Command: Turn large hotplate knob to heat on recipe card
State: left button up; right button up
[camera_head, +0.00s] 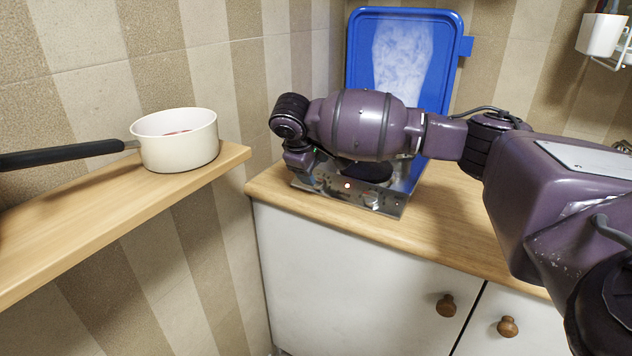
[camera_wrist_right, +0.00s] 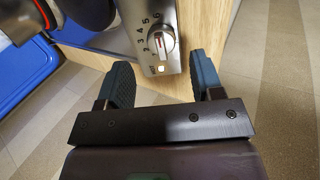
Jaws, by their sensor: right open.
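The silver hob (camera_head: 388,207) stands on the wooden worktop, its front panel facing out. A knob (camera_head: 372,200) shows on the panel, right of a small lit lamp (camera_head: 347,185). My right gripper (camera_head: 300,162) is at the hob's left end, its fingers mostly hidden. In the right wrist view my right gripper (camera_wrist_right: 163,72) is open and empty, with a finger on either side of the panel's end. A silver knob (camera_wrist_right: 161,42) with numbers beside it lies just beyond the fingertips, apart from them. I cannot tell its exact setting. No recipe card shows. My left gripper is out of view.
The blue lid (camera_head: 359,45) stands upright behind the hob. A white saucepan (camera_head: 178,152) with a black handle stands on a wooden shelf (camera_head: 100,207) at left. The worktop (camera_head: 455,215) right of the hob is clear. White cupboard doors (camera_head: 345,275) are below.

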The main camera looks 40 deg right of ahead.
aim_at(319, 179)
jog(key=b+x, duration=0.1)
jog(key=x, duration=0.3)
jog(key=shift+f, duration=0.15)
jog(key=shift+w+d+f, duration=0.15)
jog(key=shift+d+f, duration=0.1)
jog(key=shift+f, duration=0.1)
